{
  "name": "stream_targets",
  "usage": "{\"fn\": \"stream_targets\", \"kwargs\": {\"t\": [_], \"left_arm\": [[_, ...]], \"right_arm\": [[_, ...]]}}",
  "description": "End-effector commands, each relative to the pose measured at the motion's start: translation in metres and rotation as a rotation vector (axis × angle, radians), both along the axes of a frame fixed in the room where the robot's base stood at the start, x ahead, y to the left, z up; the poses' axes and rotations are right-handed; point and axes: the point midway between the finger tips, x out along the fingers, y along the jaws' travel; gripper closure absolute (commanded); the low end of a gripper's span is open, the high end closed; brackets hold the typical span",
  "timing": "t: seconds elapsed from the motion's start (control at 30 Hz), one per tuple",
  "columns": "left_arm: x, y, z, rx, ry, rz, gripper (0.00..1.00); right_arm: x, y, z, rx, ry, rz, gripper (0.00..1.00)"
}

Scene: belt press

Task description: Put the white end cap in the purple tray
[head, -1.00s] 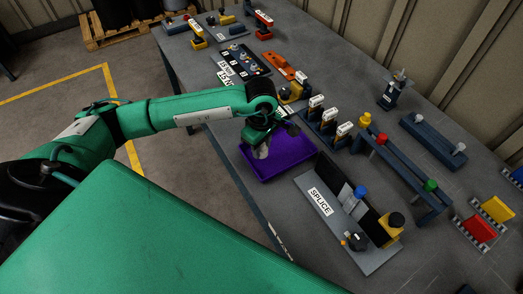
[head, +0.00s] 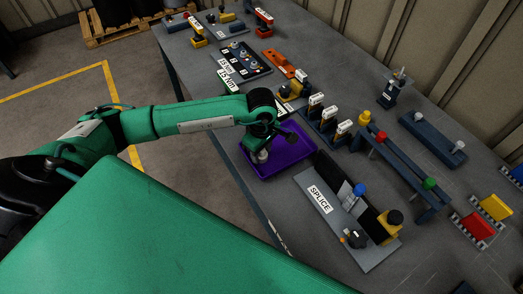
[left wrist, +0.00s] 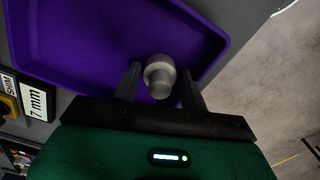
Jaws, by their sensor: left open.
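The white end cap (left wrist: 159,76), greyish in this light, is between the two fingers of my left gripper (left wrist: 160,82) in the left wrist view. The fingers are open, with a gap on each side of the cap. The purple tray (left wrist: 75,48) lies behind and below them. In the head view the cap (head: 261,157) shows under my left gripper (head: 262,147), inside the left part of the purple tray (head: 290,160). It looks low, near the tray floor; I cannot tell for sure that it touches. My right gripper is not in view.
A SPLICE fixture (head: 322,199) stands right of the tray. Blue blocks with white labels (head: 328,120) stand behind it. A blue rail with coloured caps (head: 405,172) is further right. The table's front edge runs close by the tray's left side.

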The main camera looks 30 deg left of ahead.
Motion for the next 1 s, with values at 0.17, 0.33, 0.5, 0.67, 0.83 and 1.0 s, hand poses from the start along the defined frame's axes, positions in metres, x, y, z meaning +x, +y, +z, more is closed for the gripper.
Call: {"fn": "stream_targets", "kwargs": {"t": [0.17,0.33,0.5,0.67,0.83,1.0], "left_arm": [[0.002,0.000,0.014,0.000,-0.005,0.000,0.57],[0.001,0.000,0.050,0.000,-0.007,-0.001,0.57],[0.001,0.000,0.087,0.000,-0.005,0.000,0.57],[0.001,0.000,0.110,-0.001,-0.004,0.000,0.57],[0.000,0.000,0.121,0.001,-0.001,0.000,0.57],[0.000,0.000,0.123,0.000,0.000,0.000,0.57]], "right_arm": [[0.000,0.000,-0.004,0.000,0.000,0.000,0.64],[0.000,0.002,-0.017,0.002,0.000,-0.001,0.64],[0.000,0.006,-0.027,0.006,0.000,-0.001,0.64],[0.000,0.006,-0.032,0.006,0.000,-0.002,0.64],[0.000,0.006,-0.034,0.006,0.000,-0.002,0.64],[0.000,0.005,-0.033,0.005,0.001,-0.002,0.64]]}}
